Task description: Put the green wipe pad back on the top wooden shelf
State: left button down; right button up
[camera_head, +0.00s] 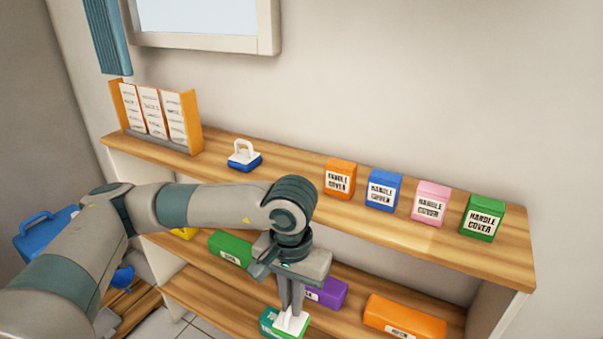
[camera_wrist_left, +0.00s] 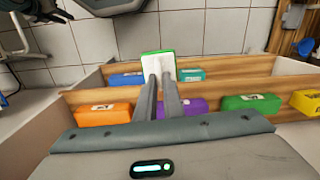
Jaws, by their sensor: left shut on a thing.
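The green wipe pad (camera_head: 290,322) has a white top and handle with a green edge. My left gripper (camera_head: 291,308) is shut on its handle and holds it in front of the lower shelves, below the top wooden shelf (camera_head: 285,182). In the left wrist view the pad (camera_wrist_left: 158,63) sits at the tips of the left gripper (camera_wrist_left: 161,78), its green rim showing at the far edge. The top shelf has bare wood between a blue pad with a white handle (camera_head: 244,157) and an orange handle cover box (camera_head: 340,179).
Blue (camera_head: 383,190), pink (camera_head: 431,203) and green (camera_head: 482,217) handle cover boxes stand on the top shelf's right part. An orange rack (camera_head: 190,121) stands at its left end. Green (camera_head: 230,247), purple (camera_head: 327,292) and orange (camera_head: 403,317) boxes lie on the shelf below.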

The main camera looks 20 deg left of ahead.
pick_arm(q)
jog(key=shift+s, duration=0.1)
pick_arm(e)
jog(key=shift+s+a, duration=0.25)
jog(key=shift+s, duration=0.05)
pick_arm(q)
jog(key=shift+r, duration=0.1)
